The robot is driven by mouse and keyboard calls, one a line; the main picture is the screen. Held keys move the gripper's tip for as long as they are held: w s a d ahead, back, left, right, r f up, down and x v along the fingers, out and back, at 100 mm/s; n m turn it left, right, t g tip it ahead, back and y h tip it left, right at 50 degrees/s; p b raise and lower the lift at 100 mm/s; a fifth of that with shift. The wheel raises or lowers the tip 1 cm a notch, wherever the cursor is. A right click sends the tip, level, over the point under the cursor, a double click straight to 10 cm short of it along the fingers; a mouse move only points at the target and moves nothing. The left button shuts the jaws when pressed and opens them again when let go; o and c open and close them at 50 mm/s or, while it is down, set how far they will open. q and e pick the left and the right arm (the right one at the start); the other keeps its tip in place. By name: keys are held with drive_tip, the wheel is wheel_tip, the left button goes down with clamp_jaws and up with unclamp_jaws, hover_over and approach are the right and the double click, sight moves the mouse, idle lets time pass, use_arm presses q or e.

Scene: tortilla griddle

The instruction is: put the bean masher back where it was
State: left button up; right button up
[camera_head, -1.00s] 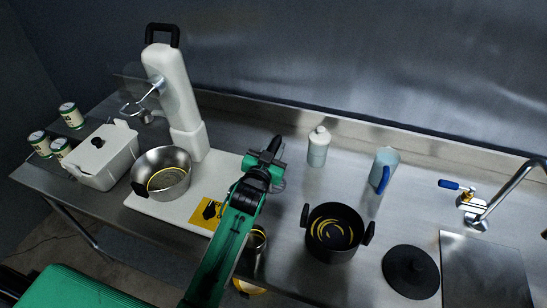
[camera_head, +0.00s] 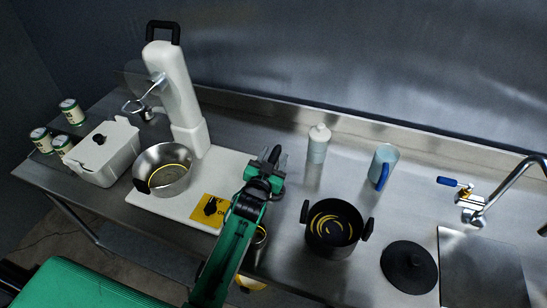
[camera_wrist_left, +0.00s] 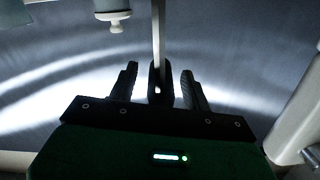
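My left gripper (camera_head: 275,157) is over the counter, between the white board and the white bottle. In the left wrist view its two dark fingers (camera_wrist_left: 160,84) stand apart. Between them is a dark upright piece with a thin grey bar running up from it, which looks like the bean masher (camera_wrist_left: 158,45). Gaps show on both sides of that piece, so the fingers are around it without visibly gripping it. In the head view the masher is mostly hidden by the gripper, and its lower end cannot be made out. My right gripper is not in view.
A white machine (camera_head: 178,90) and steel bowl (camera_head: 162,169) stand left, near a white lidded box (camera_head: 104,152) and several cans. The white bottle (camera_head: 318,145), blue-handled jug (camera_head: 383,166), black pot (camera_head: 334,228) and black lid (camera_head: 409,267) are right. A metal container (camera_head: 259,238) is near the front edge.

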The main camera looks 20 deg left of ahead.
use_arm(q)
drive_tip(key=shift+r, duration=0.15)
drive_tip(key=shift+s, duration=0.25)
drive_tip(key=s+b, duration=0.2)
drive_tip(key=s, duration=0.5)
drive_tip(key=shift+b, duration=0.3)
drive_tip(key=shift+a, duration=0.15)
